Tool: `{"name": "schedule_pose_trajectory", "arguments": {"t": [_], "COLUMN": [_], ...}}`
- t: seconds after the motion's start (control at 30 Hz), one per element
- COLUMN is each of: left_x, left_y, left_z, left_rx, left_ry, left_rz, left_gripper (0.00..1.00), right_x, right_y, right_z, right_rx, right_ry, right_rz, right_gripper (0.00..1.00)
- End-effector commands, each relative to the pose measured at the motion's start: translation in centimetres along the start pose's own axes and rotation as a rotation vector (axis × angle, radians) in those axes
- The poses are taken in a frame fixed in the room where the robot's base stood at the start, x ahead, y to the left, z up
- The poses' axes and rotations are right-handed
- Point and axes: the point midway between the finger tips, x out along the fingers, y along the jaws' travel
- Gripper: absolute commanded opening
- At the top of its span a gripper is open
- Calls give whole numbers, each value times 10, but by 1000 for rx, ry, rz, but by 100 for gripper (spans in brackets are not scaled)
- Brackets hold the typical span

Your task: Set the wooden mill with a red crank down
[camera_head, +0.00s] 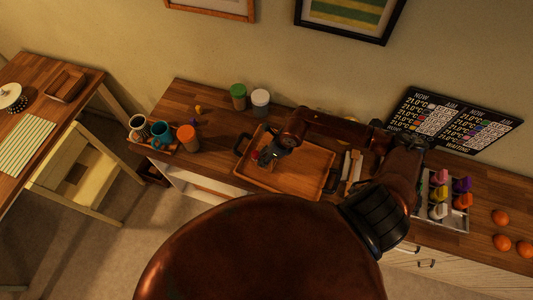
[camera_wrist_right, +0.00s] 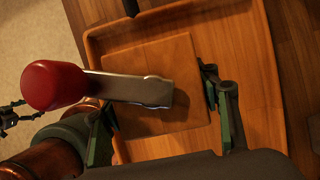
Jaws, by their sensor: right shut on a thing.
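The wooden mill's square wooden body (camera_wrist_right: 155,60) fills the middle of the right wrist view, seen from above. Its flat metal crank arm (camera_wrist_right: 128,89) reaches left to a round red knob (camera_wrist_right: 53,85). My right gripper (camera_wrist_right: 160,110) is shut on the mill, one green-and-black finger on each side of the body. The mill is over the wooden tray (camera_wrist_right: 262,60); I cannot tell whether it touches the tray floor. In the head view the right gripper (camera_head: 268,155) is over the left part of the tray (camera_head: 287,184), with the mill mostly hidden. My left gripper does not show.
Left of the tray stand cups (camera_head: 160,133) and an orange-lidded jar (camera_head: 188,138). Green-lidded (camera_head: 238,96) and white-lidded (camera_head: 260,101) jars stand behind. A rack of coloured items (camera_head: 440,203) and oranges (camera_head: 500,217) are at right. The tray's right part looks bare.

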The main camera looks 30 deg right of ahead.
Motion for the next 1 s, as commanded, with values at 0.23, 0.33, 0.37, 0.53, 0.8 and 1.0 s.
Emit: {"name": "schedule_pose_trajectory", "arguments": {"t": [0.23, 0.33, 0.37, 0.53, 0.8, 1.0], "left_x": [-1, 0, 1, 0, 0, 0], "left_y": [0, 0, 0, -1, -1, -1], "left_z": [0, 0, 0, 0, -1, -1], "left_rx": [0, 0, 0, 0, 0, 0], "left_ry": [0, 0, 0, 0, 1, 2], "left_rz": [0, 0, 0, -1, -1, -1], "left_gripper": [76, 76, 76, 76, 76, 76], "right_x": [3, 4, 5, 4, 4, -2], "right_y": [0, 0, 0, 0, 0, -1], "right_z": [0, -1, -1, -2, -2, -1], "right_rx": [-1, 0, 0, 0, 0, -1], "right_ry": [-2, -2, -2, 0, 0, -1], "right_rz": [-1, -1, -1, 0, 0, -2], "right_gripper": [8, 8, 8, 68, 73, 73]}}
